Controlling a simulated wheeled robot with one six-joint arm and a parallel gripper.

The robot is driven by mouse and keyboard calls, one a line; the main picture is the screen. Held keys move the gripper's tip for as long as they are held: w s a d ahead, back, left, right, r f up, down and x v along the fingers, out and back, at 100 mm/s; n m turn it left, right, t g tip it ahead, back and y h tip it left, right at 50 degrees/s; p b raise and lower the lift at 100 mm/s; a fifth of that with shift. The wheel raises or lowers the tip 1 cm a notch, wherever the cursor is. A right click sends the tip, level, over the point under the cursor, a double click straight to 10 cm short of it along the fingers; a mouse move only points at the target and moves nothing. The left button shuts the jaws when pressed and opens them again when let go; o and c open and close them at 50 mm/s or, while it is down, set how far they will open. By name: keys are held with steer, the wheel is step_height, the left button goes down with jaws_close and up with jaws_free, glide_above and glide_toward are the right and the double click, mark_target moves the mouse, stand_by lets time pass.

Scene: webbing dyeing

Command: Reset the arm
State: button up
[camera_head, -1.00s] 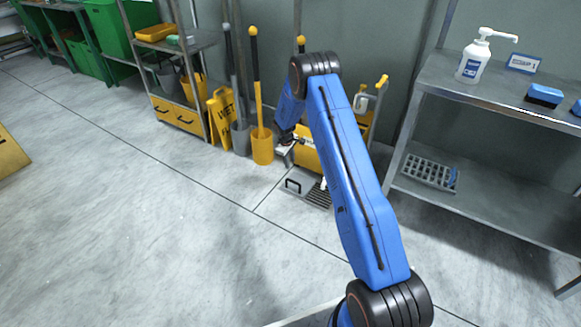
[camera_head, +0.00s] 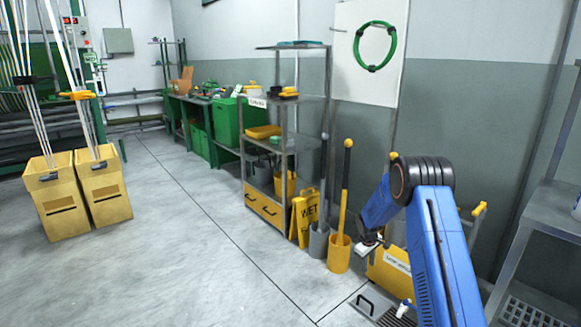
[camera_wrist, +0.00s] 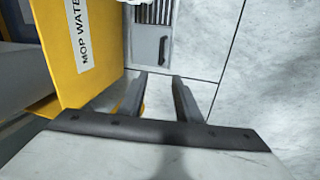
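My gripper (camera_head: 368,247) hangs at the end of my blue arm, beside the yellow mop bucket (camera_head: 388,283) in the head view. In the wrist view, the two grey fingers of my gripper (camera_wrist: 160,78) stand apart with bare floor between them, so it is open and empty. The yellow bucket (camera_wrist: 106,75), with a "MOP WATE..." label, rises close to the left of the fingers. A floor drain (camera_wrist: 155,32) lies beyond the fingertips. My arm is bent, with its elbow high and its forearm pointing down.
A yellow wet-floor sign (camera_head: 305,215) and a yellow mop holder (camera_head: 339,253) stand left of the bucket. A shelf rack (camera_head: 284,140) is behind them. A metal shelf (camera_head: 548,208) is at the right. Two tan bins (camera_head: 55,205) stand far left. The floor between is clear.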

steer(key=s+a+r+m, duration=0.1)
steer(key=s+r, duration=0.4)
steer(key=r, duration=0.5)
steer(key=s+a+r+m, duration=0.1)
steer(key=s+r, duration=0.4)
steer(key=r, duration=0.5)
steer(key=s+a+r+m+t, duration=0.2)
steer(key=s+r, duration=1.3)
steer(key=s, duration=0.1)
steer(key=s+a+r+m+y, duration=0.1)
steer(key=s+a+r, duration=0.1)
steer(key=s, duration=1.5)
steer(key=s+a+r+m+t, duration=0.1)
steer(key=s+a+r+m, duration=0.1)
steer(key=s, duration=1.5)
steer(key=shift+s+a+y, duration=0.2)
steer(key=shift+s+y, duration=0.2)
steer(key=shift+r, duration=0.1)
